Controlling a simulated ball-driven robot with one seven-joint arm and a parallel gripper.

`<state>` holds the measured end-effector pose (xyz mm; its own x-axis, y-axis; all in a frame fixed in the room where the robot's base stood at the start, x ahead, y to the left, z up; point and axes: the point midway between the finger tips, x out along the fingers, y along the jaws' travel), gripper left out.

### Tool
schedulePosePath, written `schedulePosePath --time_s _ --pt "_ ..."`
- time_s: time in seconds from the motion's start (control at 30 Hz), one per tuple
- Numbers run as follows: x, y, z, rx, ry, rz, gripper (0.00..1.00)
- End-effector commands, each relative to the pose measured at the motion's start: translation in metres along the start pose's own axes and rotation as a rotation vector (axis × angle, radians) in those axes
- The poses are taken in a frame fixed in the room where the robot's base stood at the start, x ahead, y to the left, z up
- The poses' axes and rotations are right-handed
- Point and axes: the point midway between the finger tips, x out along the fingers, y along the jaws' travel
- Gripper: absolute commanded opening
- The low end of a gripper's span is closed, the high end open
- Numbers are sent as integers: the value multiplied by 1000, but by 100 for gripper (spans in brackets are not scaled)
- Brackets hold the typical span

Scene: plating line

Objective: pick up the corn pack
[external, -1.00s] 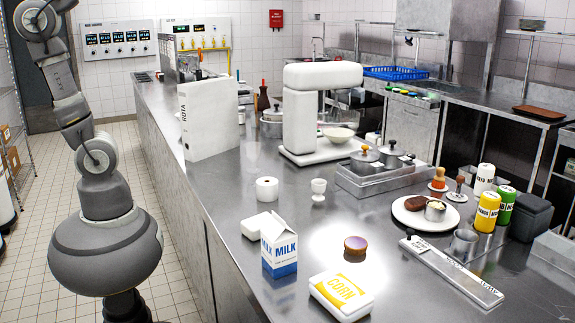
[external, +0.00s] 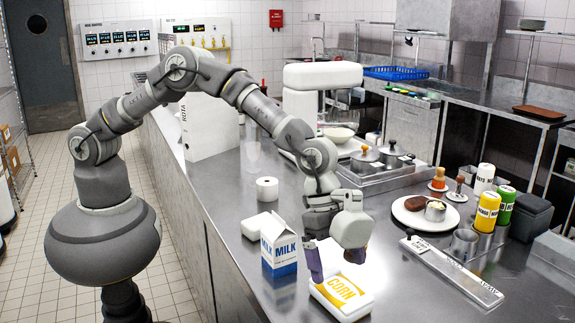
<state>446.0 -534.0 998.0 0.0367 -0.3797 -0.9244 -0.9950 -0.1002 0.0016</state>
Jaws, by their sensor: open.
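The corn pack (external: 341,297) is a white pack with a yellow label reading CORN. It lies flat near the front edge of the steel counter. My gripper (external: 333,266) is open and points down just above the pack's far part. One dark finger shows at the left of the pack and the other at its right, near the far edge. I cannot tell whether the fingers touch the pack. The gripper body hides the area just behind it.
A blue and white milk carton (external: 279,250) stands close at the left of my gripper. A white block (external: 257,226) and a paper roll (external: 267,189) are behind it. A plate (external: 402,212) with food and a long rail (external: 452,272) are at the right.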

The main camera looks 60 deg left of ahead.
Motion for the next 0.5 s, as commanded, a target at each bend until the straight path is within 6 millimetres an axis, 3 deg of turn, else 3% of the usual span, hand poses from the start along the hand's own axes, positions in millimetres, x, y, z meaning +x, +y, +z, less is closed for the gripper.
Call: schedulePosePath --time_s 0.4,0.5 --pt "59 4 5 -4 0 -2 100" --pt "65 4 3 -4 2 -4 100"
